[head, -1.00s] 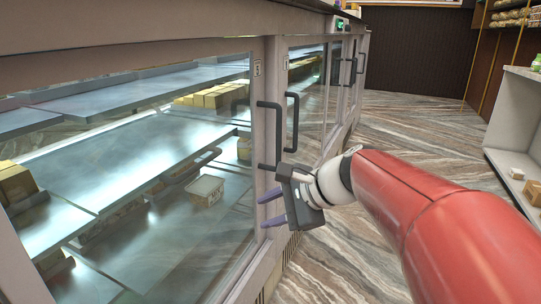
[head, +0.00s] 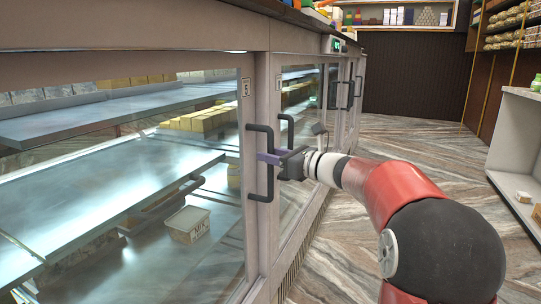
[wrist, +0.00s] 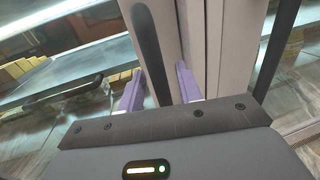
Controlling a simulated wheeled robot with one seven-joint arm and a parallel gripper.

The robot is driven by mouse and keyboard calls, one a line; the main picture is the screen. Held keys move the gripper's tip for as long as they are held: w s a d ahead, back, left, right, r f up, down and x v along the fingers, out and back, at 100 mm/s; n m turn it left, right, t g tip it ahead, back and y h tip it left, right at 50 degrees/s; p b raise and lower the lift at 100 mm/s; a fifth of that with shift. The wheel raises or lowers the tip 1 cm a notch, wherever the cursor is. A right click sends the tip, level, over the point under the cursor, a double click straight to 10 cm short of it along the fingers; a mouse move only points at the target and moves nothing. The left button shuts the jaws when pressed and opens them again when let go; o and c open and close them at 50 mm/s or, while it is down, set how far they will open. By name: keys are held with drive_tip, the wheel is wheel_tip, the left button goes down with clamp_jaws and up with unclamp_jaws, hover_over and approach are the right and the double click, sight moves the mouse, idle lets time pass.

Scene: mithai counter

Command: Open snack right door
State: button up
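A glass door (head: 110,215) in a grey frame fills the left of the head view and stands closed. A dark vertical handle (head: 251,187) is at its right edge. In the wrist view, the handle (wrist: 148,40) runs between the two purple fingers of my gripper (wrist: 160,73). My gripper (head: 268,158) is open, with one finger on each side of the bar; I cannot tell whether they touch it. A second glass door (head: 302,125) adjoins on the right, with its own dark handle (head: 290,124) close behind my gripper.
More handled doors continue along the counter. A white shelf unit (head: 519,135) stands at the far right. The marbled floor (head: 400,140) between is clear.

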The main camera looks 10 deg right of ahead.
drive_tip(key=shift+w+a, duration=0.2)
clamp_jaws()
drive_tip(key=shift+s+a, duration=0.1)
